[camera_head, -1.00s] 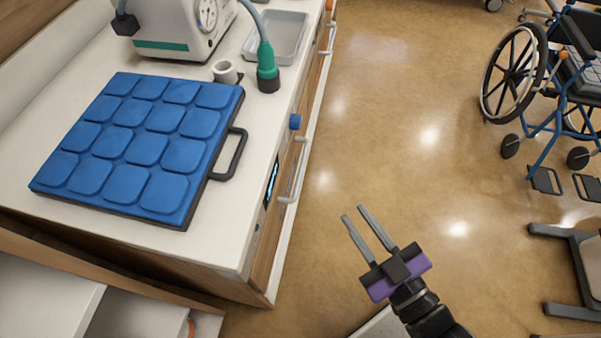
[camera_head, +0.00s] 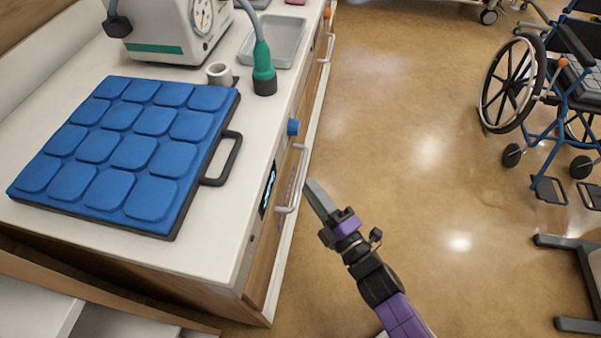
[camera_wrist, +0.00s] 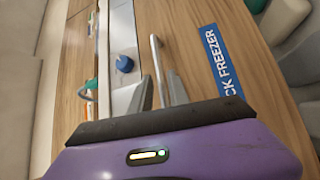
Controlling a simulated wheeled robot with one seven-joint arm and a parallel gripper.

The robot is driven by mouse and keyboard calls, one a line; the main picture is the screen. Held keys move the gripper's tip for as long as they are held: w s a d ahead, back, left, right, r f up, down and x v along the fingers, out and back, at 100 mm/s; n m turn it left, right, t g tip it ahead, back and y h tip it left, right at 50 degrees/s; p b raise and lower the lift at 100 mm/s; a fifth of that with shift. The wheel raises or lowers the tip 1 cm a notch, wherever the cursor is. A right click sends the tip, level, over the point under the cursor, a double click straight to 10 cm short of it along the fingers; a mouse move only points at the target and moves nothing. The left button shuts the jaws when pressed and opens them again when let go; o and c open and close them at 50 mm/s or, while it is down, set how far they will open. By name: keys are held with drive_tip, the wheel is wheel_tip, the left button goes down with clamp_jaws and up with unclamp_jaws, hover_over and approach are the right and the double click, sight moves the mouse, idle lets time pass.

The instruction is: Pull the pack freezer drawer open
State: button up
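The pack freezer drawer front (camera_wrist: 200,40) is wood with a blue label reading "CK FREEZER" (camera_wrist: 226,62), partly hidden by my gripper's body. Its pale bar handle (camera_head: 300,168) stands out from the cabinet side in the head view. The handle (camera_wrist: 155,62) also shows in the wrist view, lined up between my two fingers. My gripper (camera_head: 312,186) is open, its fingertips just right of the handle in the head view. In the wrist view the fingers (camera_wrist: 161,88) are apart with the bar between them; I cannot tell whether they touch it. The drawer looks shut.
A blue knob (camera_head: 293,127) and a lit display (camera_head: 268,190) are beside the handle. The counter (camera_head: 225,225) above holds a blue padded pack tray (camera_head: 130,150) with a dark handle. Floor to the right is clear up to a wheelchair (camera_head: 540,100).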

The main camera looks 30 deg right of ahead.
sight(301, 173)
drive_tip(key=shift+w+r, duration=0.2)
drive_tip(key=shift+w, duration=1.15)
drive_tip(key=shift+w+r, duration=0.15)
drive_tip(key=shift+w, duration=1.15)
clamp_jaws()
